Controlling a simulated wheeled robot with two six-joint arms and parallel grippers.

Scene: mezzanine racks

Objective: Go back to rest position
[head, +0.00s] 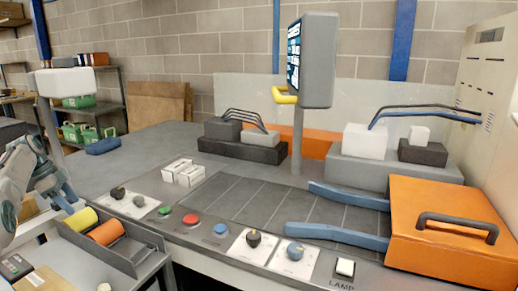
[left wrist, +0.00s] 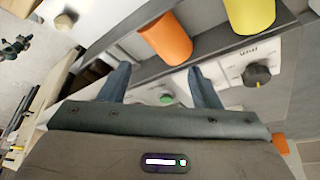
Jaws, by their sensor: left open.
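My left gripper (head: 58,178) is at the left edge of the head view, beside the left end of the grey bench, with part of its arm. In the left wrist view, its two blue-grey fingers (left wrist: 160,80) stand apart with nothing between them. The control panel with a green button (left wrist: 166,99) and a black knob (left wrist: 257,75) shows beyond the fingers. A yellow cylinder (head: 81,221) and an orange cylinder (head: 106,232) lie in a grey tray (head: 141,256) near this gripper, apart from it. My right gripper is not in view.
The bench has a screen on a post (head: 298,140) and an orange box with a black handle (head: 450,240) and two blue bars at right. The left back surface (head: 125,172) is mostly clear.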

